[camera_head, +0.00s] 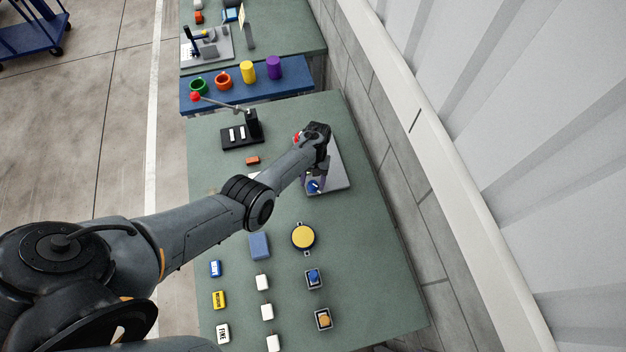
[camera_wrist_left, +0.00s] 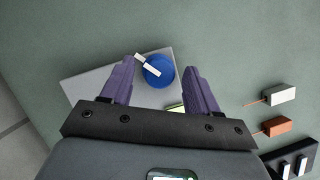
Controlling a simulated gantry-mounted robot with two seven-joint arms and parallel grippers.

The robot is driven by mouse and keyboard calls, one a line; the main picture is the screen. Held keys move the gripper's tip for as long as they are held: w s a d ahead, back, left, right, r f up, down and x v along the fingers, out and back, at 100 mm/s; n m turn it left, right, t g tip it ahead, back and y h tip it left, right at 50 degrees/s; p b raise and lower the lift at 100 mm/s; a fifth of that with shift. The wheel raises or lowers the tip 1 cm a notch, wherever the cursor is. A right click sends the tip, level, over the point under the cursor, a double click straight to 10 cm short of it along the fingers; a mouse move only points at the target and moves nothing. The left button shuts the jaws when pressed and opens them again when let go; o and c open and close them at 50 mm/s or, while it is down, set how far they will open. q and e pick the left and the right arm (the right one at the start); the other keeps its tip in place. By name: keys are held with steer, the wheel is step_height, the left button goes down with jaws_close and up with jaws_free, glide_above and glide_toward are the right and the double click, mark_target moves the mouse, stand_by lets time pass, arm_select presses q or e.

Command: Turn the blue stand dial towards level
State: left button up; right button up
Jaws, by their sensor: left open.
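The blue dial (camera_head: 313,187) sits at the near end of a light grey stand plate (camera_head: 341,172) at the table's right side. In the left wrist view the round blue dial (camera_wrist_left: 160,74) has a white pointer bar (camera_wrist_left: 146,65) that lies slantwise across its upper left. My left gripper (camera_wrist_left: 162,68) is open, with its purple fingers on either side of the dial. A gap shows between each finger and the dial's blue side. In the head view my left gripper (camera_head: 314,180) is over the dial and hides part of it and the stand. My right gripper is not in view.
A black stand with a red-knobbed lever (camera_head: 253,124) is beyond, to the left. A yellow round button (camera_head: 303,237) and small switch boxes (camera_head: 314,278) are nearer. Several small blocks (camera_head: 220,300) lie at the near left. A wall (camera_head: 400,180) borders the table's right.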

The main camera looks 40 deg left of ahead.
arm_select(q)
steer(key=shift+r, duration=0.1)
steer(key=v, duration=1)
steer(key=shift+w+r, duration=0.2)
steer(key=shift+r, duration=0.05)
steer(key=shift+a, duration=0.1)
steer(key=s+d+m+t+y+p, duration=0.1)
steer(key=s+m+t+y+p, duration=0.2)
steer(key=s, duration=0.8)
steer(key=s+d+r+m+t, duration=0.2)
steer(key=s+d+r, duration=0.3)
steer(key=s+r, duration=0.1)
steer(key=s+d+r+m+t+h, duration=0.1)
steer(key=s+d+r+m+t, duration=0.1)
steer(key=s+d+r, duration=0.4)
steer(key=s+m, duration=0.1)
steer(key=s, duration=0.2)
steer(key=shift+s+b, duration=0.2)
steer(key=shift+b, duration=0.1)
steer(key=shift+r, duration=0.1)
